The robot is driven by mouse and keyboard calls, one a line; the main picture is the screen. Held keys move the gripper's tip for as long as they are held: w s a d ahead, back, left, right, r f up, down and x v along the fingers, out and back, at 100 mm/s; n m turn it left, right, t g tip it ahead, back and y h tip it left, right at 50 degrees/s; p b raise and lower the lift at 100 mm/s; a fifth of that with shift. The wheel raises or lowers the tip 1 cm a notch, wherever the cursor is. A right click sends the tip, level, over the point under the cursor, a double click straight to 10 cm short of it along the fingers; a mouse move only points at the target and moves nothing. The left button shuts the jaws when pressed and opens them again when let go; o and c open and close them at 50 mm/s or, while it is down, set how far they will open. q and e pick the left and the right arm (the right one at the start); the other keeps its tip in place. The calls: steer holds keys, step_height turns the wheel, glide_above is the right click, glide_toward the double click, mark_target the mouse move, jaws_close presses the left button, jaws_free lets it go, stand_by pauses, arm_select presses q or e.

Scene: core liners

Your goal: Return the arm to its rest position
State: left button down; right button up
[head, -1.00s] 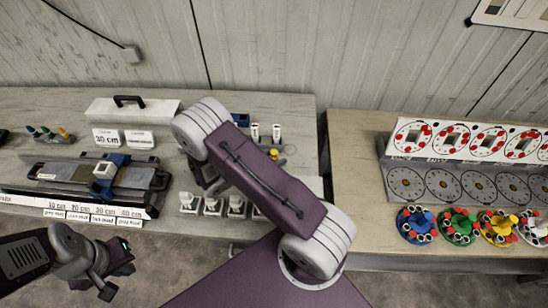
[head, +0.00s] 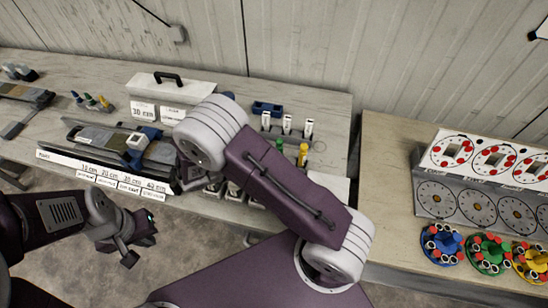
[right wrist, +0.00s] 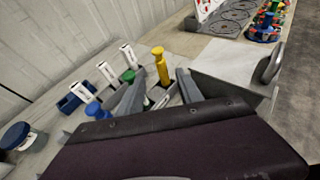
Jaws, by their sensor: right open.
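My right arm (head: 285,190) crosses the middle of the head view, over the bench's front part, and hides its own gripper there. In the right wrist view my right gripper (right wrist: 160,92) is open. Its two grey fingers stand apart, with a yellow-topped tool (right wrist: 158,62) showing in the gap beyond them; I cannot tell whether they touch it. My left gripper (head: 140,248) hangs at the lower left of the head view, over the floor in front of the bench. Its fingers look apart and empty.
A core-liner rig (head: 105,142) and a white case (head: 168,92) stand on the left bench. White-labelled tubes (head: 287,124) and a blue tray (head: 267,108) are behind my right arm. The right bench (head: 385,160) carries dial boards (head: 475,205) and coloured discs (head: 441,243). A gap separates the benches.

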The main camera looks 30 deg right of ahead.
steer(key=shift+d, duration=0.1)
steer(key=s+d+r+m+g+y, duration=0.2)
steer(key=s+d+r+m+g, duration=0.1)
steer(key=d+r+m, duration=0.3)
steer(key=s+m+y, duration=0.1)
steer(key=s+y, duration=0.1)
steer(key=s+f+m+y, duration=0.1)
steer(key=s+m+y, duration=0.1)
steer(key=s, duration=0.1)
steer(key=s+f+m+g+y, duration=0.1)
steer(key=s+m+y, duration=0.1)
steer(key=s, duration=0.1)
steer(key=shift+a+f, duration=0.25)
steer(key=w+a+f+m+t+y, duration=0.2)
steer(key=a+f+m+t+y, duration=0.1)
steer(key=a+m, duration=0.5)
steer(key=shift+w+a+t+y, duration=0.15)
steer(key=shift+a+t+y, duration=0.3)
steer(key=shift+y, duration=0.95)
